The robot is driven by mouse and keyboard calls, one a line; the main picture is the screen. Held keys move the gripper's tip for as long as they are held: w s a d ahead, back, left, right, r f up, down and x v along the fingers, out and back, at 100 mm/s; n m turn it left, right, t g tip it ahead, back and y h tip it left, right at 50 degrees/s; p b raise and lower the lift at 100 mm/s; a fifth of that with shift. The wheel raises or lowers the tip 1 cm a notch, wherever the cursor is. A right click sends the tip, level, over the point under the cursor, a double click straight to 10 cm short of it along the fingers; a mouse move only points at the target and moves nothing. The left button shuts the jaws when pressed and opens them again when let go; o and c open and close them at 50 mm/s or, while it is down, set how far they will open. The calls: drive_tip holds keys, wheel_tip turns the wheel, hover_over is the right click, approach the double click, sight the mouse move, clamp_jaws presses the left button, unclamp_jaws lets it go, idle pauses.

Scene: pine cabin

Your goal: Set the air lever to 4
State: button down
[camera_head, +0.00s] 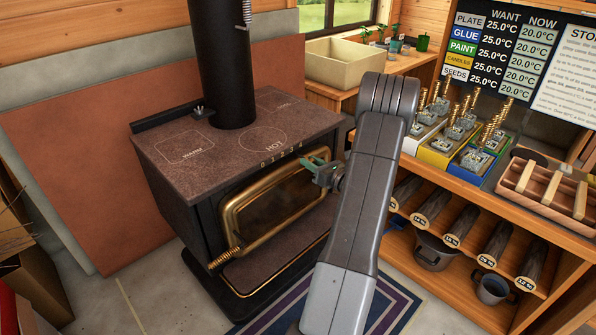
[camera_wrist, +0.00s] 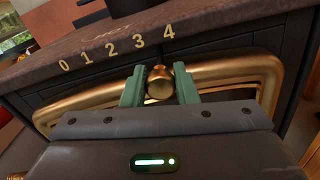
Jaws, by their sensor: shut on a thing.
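The black stove (camera_head: 185,185) has a stone top with the numerals 0 to 4 (camera_head: 282,155) along its front edge. The air lever's round brass knob (camera_wrist: 159,86) shows in the wrist view below the numeral scale (camera_wrist: 113,48). It sits under the upper end of the scale, near 3 and 4; the tilted view does not show its exact setting. My gripper (camera_head: 318,170) is at the stove front, and its green fingers are shut on the knob, one on each side. In the head view the knob is hidden by the gripper.
The brass-framed stove door (camera_head: 270,205) lies just below and behind the gripper. A black flue pipe (camera_head: 222,65) rises from the stove top. To the right, a wooden shelf unit (camera_head: 455,215) holds logs, pots and colored trays. A striped rug (camera_head: 395,300) lies on the floor.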

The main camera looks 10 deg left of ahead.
drive_tip(key=shift+w+d, duration=0.75)
drive_tip(key=shift+w, duration=0.2)
drive_tip(key=shift+r, duration=0.1)
drive_tip(key=c, duration=1.1)
unclamp_jaws()
drive_tip(key=shift+d, duration=0.1)
drive_tip(key=p+v, duration=0.1)
drive_tip(key=v, duration=1.2)
drive_tip(key=shift+s+d, duration=0.25)
drive_tip(key=shift+s+a+b+x, duration=0.15)
drive_tip(key=shift+x, duration=2.15)
drive_tip(key=shift+s+a+b+x, duration=0.1)
drive_tip(key=shift+s+b+x, duration=0.1)
drive_tip(key=shift+x, duration=2.15)
drive_tip(key=shift+s+a+b+x, duration=0.15)
drive_tip(key=shift+x, duration=2.15)
